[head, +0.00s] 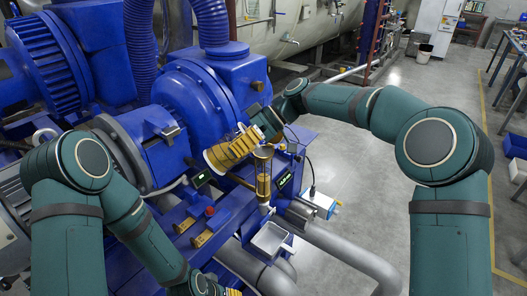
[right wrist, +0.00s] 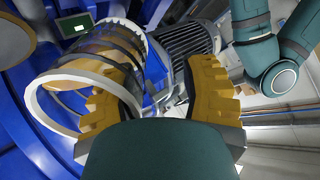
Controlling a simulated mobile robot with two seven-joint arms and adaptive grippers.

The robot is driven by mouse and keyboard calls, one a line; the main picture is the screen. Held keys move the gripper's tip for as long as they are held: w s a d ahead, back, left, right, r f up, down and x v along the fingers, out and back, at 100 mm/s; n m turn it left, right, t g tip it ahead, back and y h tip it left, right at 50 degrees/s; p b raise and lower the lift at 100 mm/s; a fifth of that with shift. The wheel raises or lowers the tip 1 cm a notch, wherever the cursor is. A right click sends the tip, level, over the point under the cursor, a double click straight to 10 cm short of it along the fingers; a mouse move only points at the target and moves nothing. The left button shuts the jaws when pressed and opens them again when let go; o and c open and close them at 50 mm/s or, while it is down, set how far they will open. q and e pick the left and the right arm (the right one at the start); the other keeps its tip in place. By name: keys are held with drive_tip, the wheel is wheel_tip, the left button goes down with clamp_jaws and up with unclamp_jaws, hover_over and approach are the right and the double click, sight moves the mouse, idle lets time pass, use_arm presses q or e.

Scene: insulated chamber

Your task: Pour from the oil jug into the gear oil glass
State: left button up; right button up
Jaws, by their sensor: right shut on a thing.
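My right gripper (head: 243,143) is shut on the oil jug (head: 220,156). The jug is tilted far over, beside and above the gear oil glass (head: 263,183), an upright amber tube with a wider cup on top. In the right wrist view, the jug (right wrist: 88,72) is clear with a pale rim and amber oil inside. The yellow fingers of my right gripper (right wrist: 155,95) stand at its side, and their contact with it is partly hidden. I cannot tell whether oil is flowing. My left gripper (head: 222,290) is low at the bottom edge, mostly cut off.
Blue machinery (head: 200,95) with thick hoses fills the left and middle. A small display (head: 285,181) stands right of the glass, and a white open box (head: 270,239) sits below it. Grey pipes (head: 340,255) run along the floor.

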sight(218, 166)
drive_tip(key=shift+w+d+r+g+y, duration=0.1)
drive_tip(key=shift+d+r+g+y, duration=0.35)
drive_tip(key=shift+y, duration=0.45)
idle(2.7)
drive_tip(key=shift+a, duration=0.2)
drive_tip(key=a+f+t+h, duration=0.1)
drive_tip(key=a+f+h, duration=0.1)
drive_tip(key=h, duration=0.1)
drive_tip(key=s+a+f+t+h, duration=0.1)
drive_tip(key=f+h, duration=0.1)
drive_tip(key=h, duration=0.1)
drive_tip(key=s+a+f+t+h, duration=0.1)
drive_tip(key=a+h, duration=0.1)
drive_tip(key=h, duration=0.1)
drive_tip(key=shift+a+f, duration=0.35)
drive_tip(key=shift+f, duration=0.05)
drive_tip(key=shift+s+a+f+t+h, duration=0.15)
drive_tip(key=shift+a+f+t+h, duration=0.2)
drive_tip(key=shift+a+f+h, duration=0.35)
drive_tip(key=shift+s+a+f+t+h, duration=0.1)
drive_tip(key=shift+a+f+t+h, duration=0.25)
drive_tip(key=shift+h, duration=0.65)
drive_tip(key=shift+d, duration=0.1)
